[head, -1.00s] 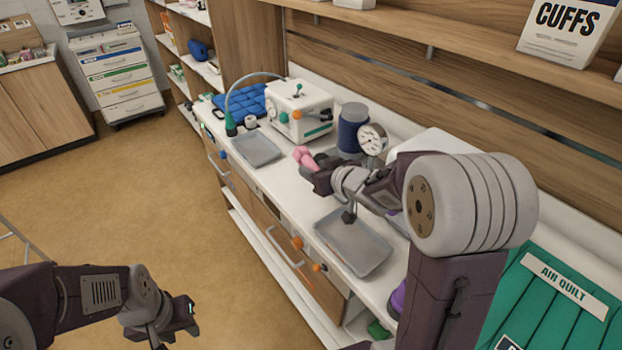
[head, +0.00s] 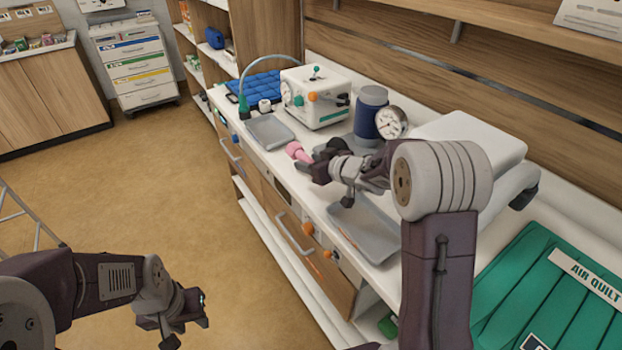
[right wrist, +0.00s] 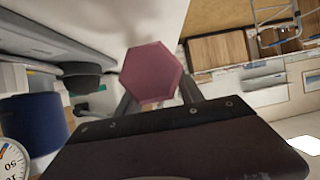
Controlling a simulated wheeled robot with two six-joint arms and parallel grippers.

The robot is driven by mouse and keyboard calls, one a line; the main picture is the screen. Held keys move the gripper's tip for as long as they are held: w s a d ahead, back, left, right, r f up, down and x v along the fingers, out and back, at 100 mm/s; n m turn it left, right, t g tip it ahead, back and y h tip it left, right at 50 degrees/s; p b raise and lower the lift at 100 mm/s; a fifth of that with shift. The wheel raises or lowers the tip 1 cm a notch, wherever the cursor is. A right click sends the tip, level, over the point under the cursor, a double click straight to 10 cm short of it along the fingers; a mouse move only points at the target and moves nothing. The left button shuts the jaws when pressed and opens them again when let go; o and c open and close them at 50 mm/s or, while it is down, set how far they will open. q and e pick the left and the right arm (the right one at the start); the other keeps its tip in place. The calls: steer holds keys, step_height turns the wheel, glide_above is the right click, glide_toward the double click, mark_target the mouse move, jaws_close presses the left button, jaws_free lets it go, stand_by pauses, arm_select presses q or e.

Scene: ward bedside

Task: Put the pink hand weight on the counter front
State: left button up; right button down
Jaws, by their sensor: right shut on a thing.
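The pink hand weight (head: 297,151) is held in my right gripper (head: 306,164), over the counter (head: 286,179) near its front edge. In the right wrist view the hexagonal pink end of the weight (right wrist: 151,73) shows between the two fingers of my right gripper (right wrist: 160,100). The right gripper is shut on it. I cannot tell whether the weight touches the counter top. My left gripper (head: 200,305) hangs over the floor at the lower left, empty, away from the counter; its finger gap is not clear.
A grey tray (head: 270,131) lies left of the weight and another tray (head: 362,235) lies to its right. Behind are a white machine (head: 315,97), a blue canister (head: 370,115) and a dial gauge (head: 391,122). A green air quilt (head: 540,290) lies at the lower right.

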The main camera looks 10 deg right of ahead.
mark_target(310, 185)
step_height(310, 185, down, 4)
steer(key=shift+s+r+b, duration=0.1)
steer(key=shift+b, duration=0.75)
steer(key=shift+f, duration=0.4)
steer(key=shift+r, duration=0.1)
steer(key=c, duration=0.7)
jaws_free()
steer(key=shift+f, duration=0.25)
steer(key=shift+c, duration=0.2)
